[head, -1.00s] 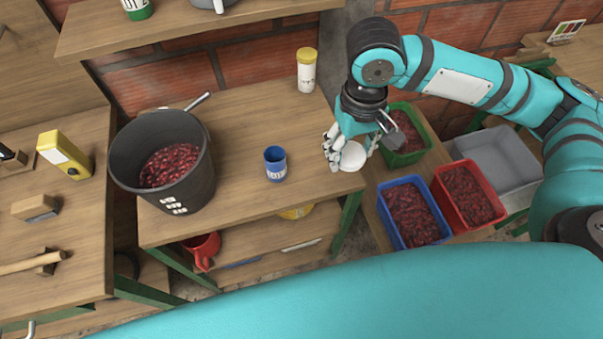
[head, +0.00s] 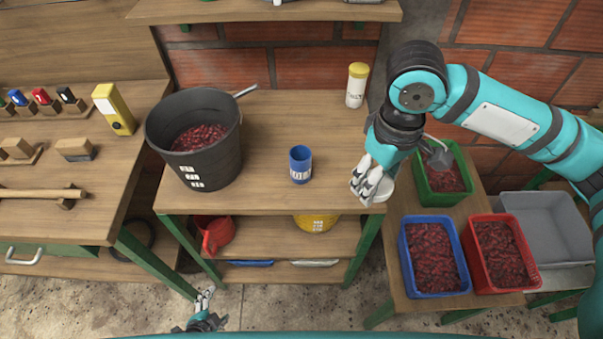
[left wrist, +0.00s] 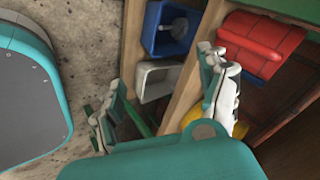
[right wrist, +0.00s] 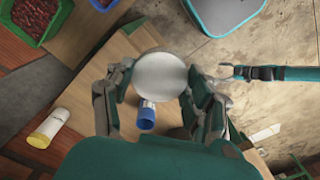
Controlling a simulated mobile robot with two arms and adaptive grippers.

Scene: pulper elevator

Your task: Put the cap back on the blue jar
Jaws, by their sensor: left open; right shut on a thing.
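The blue jar (head: 300,165) stands upright and uncapped on the middle table. It also shows in the right wrist view (right wrist: 146,122), partly behind the cap. My right gripper (head: 372,188) is shut on a round white cap (right wrist: 160,77), above the table's right front corner, to the right of the jar and apart from it. In the head view the fingers hide most of the cap. My left gripper (head: 207,302) is open and empty, low in front of the table. Its spread fingers show in the left wrist view (left wrist: 165,100), with nothing between them.
A black bucket (head: 222,150) of red berries stands left of the jar. A white jar with a yellow lid (head: 357,85) stands at the back right. Green, blue (head: 408,278) and red crates stand on the lower right bench. The tabletop around the blue jar is clear.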

